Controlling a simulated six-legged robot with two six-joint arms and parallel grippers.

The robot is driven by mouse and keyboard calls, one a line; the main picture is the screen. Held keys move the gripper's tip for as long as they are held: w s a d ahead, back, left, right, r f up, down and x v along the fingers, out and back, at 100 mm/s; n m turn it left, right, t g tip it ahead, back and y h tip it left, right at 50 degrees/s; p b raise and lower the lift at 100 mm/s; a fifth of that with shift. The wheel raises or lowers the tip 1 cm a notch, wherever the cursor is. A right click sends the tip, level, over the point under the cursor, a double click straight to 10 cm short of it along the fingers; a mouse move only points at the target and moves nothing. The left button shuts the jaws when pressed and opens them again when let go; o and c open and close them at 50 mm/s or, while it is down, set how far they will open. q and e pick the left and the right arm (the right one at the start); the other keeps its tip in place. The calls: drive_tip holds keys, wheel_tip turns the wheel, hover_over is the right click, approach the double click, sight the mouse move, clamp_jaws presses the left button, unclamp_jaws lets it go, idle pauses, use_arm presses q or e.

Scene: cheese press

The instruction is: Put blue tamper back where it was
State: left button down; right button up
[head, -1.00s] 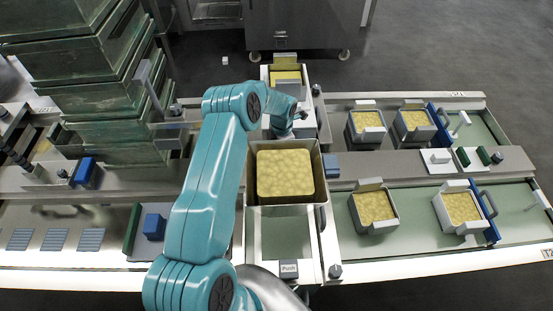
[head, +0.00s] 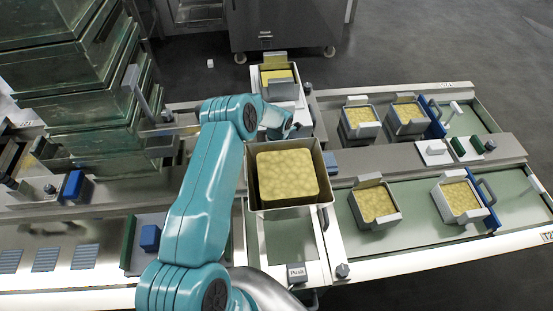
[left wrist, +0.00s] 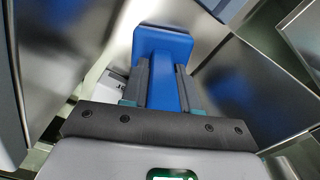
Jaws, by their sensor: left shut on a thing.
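In the left wrist view my left gripper (left wrist: 161,80) is shut on the blue tamper (left wrist: 163,48), whose wide blue end shows beyond the fingers. Shiny metal walls surround it there. In the head view my teal left arm reaches up the middle, and its wrist ends just behind the metal bin; the fingers and the held tamper are hidden there. My right gripper is not in view.
The metal bin (head: 324,188) holds a yellow cheese block (head: 287,176). Another box with cheese (head: 276,77) stands behind. Several cheese moulds stand on the right conveyors. Green crates (head: 95,110) are stacked at the left. Blue blocks (head: 150,238) (head: 74,185) sit on the left side.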

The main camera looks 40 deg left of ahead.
use_arm(q)
drive_tip(key=shift+a+f, duration=0.1)
drive_tip(key=shift+f, duration=0.1)
drive_tip(key=c, duration=0.8)
unclamp_jaws()
drive_tip(key=shift+a, duration=0.1)
drive_tip(key=shift+c, duration=0.2)
drive_tip(key=shift+r, duration=0.25)
wheel_tip(320, 180, up, 11)
drive_tip(key=p, duration=0.4)
drive_tip(key=shift+r, duration=0.4)
